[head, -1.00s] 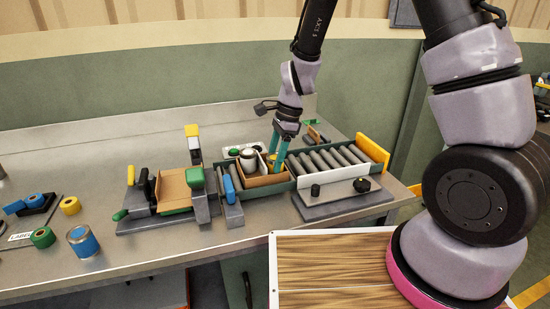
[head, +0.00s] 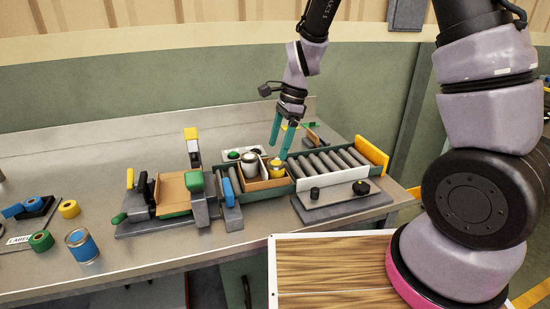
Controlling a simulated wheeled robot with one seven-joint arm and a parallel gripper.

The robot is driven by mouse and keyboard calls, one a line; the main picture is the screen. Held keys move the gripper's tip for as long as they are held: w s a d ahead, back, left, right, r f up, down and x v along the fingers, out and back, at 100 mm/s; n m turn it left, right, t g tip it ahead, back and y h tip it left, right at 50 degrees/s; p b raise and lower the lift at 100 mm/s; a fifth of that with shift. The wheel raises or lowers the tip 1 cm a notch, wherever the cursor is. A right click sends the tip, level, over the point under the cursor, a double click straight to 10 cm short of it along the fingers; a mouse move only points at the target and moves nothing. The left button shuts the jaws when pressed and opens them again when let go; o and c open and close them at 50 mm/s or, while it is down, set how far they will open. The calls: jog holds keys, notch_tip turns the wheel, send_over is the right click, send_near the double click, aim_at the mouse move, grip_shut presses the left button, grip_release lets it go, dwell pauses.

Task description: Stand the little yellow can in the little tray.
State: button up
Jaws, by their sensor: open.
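The little yellow can (head: 276,169) stands upright in the little tan tray (head: 265,186), at its right side. A larger pale can (head: 250,164) stands to its left in the same tray. My gripper (head: 278,151) is open and empty, with its teal fingers just above and behind the yellow can. The fingers look apart from the can. The tray sits at the left end of the roller track, and its inner floor is mostly hidden by the cans and walls.
Grey rollers (head: 330,160) run right from the tray to a yellow end stop (head: 371,152). A blue-handled clamp (head: 228,190) stands left of the tray. A cardboard box fixture (head: 174,190) and a blue tin (head: 82,246) are farther left.

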jog(key=s+d+r+n+t, duration=0.25)
jog(key=d+r, duration=0.35)
jog(key=r, duration=0.4)
jog(key=s+d+r+n+t, duration=0.1)
jog(key=d+r+n, duration=0.2)
jog(key=d+r, duration=0.55)
jog(key=s+d+r+n+t+h, duration=0.1)
jog(key=s+d+r+n+t, duration=0.3)
jog(key=s+d+r, duration=0.3)
jog(key=shift+s+r+n+t, duration=0.35)
jog(key=shift+s+r+n, duration=0.3)
jog(key=shift+s, duration=0.45)
jog(key=shift+a, duration=0.1)
